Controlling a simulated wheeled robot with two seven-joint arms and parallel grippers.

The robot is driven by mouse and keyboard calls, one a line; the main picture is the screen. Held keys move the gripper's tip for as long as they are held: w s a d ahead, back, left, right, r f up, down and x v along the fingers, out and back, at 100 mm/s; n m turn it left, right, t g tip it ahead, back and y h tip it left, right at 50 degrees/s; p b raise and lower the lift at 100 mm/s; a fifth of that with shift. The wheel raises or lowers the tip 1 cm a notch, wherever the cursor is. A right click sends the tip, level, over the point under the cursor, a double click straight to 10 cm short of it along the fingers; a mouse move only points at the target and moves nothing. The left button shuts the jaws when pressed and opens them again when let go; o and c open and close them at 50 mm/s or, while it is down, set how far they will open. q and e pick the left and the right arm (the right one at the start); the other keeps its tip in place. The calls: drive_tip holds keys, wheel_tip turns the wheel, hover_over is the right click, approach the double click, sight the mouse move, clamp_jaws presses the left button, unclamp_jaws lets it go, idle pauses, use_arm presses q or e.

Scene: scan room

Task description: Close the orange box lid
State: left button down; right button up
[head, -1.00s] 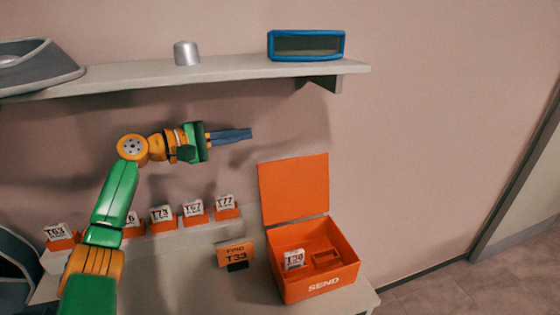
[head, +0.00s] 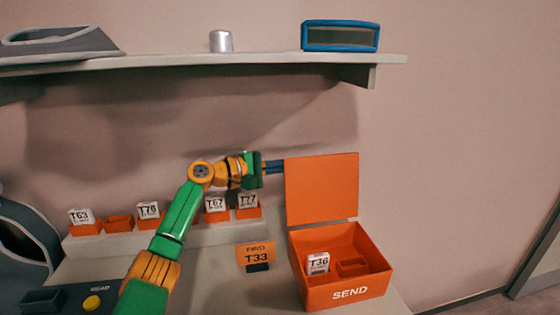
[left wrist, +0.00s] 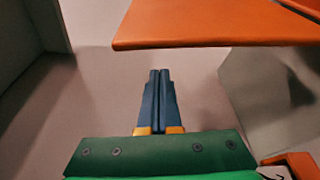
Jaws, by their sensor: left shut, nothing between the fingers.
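The orange box (head: 345,296) marked SEND stands on the right end of the table. Its orange lid (head: 322,188) is open and upright at the back; the lid's edge also shows close up in the left wrist view (left wrist: 215,25). A white tag reading T36 (head: 318,262) sits inside the box, beside a small empty orange holder. My left gripper (head: 282,166) is shut and empty, with its blue fingertips at the lid's left edge in the head view. Whether they touch the lid, I cannot tell. My left gripper also shows in the left wrist view (left wrist: 160,95). My right gripper is not in view.
An orange sign reading FIND T33 (head: 256,254) stands left of the box. Several orange holders with white tags line a raised ledge (head: 190,238). A shelf (head: 200,66) above holds a blue-framed display (head: 340,37) and a silver cup (head: 221,41). A yellow button (head: 91,302) is at lower left.

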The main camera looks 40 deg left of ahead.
sight(310, 165)
use_arm(q)
drive_tip(key=d+p, duration=0.2)
drive_tip(key=d, duration=0.1)
drive_tip(key=w+d+r+p, duration=0.1)
drive_tip(key=shift+w+d, duration=0.1)
drive_tip(key=shift+d, duration=0.1)
drive_tip(key=shift+f, duration=0.1)
idle(0.3)
drive_tip(key=shift+d+p, duration=0.15)
drive_tip(key=shift+p, duration=0.15)
